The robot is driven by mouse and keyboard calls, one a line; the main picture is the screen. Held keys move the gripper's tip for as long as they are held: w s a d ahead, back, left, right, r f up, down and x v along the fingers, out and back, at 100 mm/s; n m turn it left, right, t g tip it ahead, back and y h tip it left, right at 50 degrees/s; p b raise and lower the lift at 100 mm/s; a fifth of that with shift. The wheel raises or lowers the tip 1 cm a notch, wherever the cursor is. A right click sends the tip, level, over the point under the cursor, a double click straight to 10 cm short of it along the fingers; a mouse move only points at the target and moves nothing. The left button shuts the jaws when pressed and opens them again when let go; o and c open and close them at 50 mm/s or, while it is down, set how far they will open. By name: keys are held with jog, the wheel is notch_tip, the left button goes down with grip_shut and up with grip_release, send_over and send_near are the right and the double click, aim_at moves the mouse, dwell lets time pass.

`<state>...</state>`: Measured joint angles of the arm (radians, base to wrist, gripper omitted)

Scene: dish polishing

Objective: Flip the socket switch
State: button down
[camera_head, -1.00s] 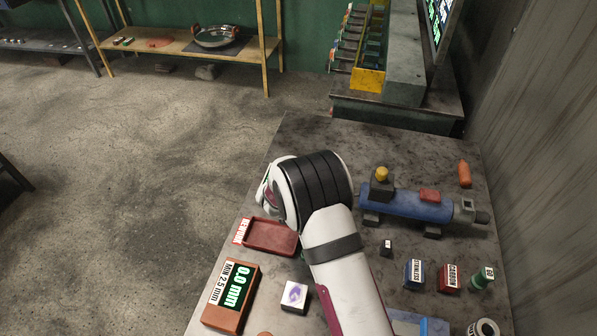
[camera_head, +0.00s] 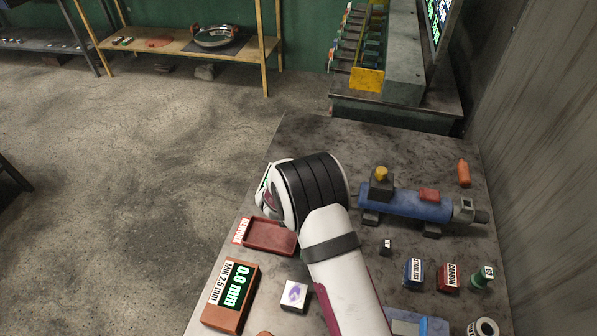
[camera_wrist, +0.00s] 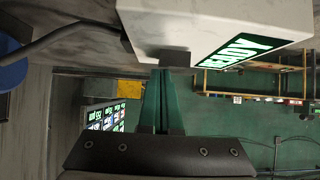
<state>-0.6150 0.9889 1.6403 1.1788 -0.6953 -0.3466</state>
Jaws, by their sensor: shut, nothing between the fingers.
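In the wrist view, a pale box (camera_wrist: 195,22) with a lit green READY display (camera_wrist: 240,47) fills the top. A small dark block (camera_wrist: 175,59) sticks out from its lower edge; it may be the socket switch, but I cannot be sure. My gripper (camera_wrist: 158,75) is shut and empty, its green fingers pointing up at this block. The tips are at or very near it; I cannot tell whether they touch. In the head view, my arm hides the gripper, and I cannot make out the switch.
A blue tool (camera_head: 410,204) with a yellow knob lies on the bench right of my arm. A red tray (camera_head: 270,236), a gauge box (camera_head: 231,297) and small labelled blocks stand nearby. In the wrist view, a dark cable (camera_wrist: 60,38) runs left from the box.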

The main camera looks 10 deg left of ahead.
jog(key=shift+s, duration=0.3)
jog(key=r, duration=0.2)
jog(key=w+r, duration=0.1)
jog(key=r, duration=0.1)
jog(key=shift+r, duration=0.2)
jog(key=s+r, duration=0.6)
jog(key=r, duration=0.1)
jog(key=shift+r, duration=0.4)
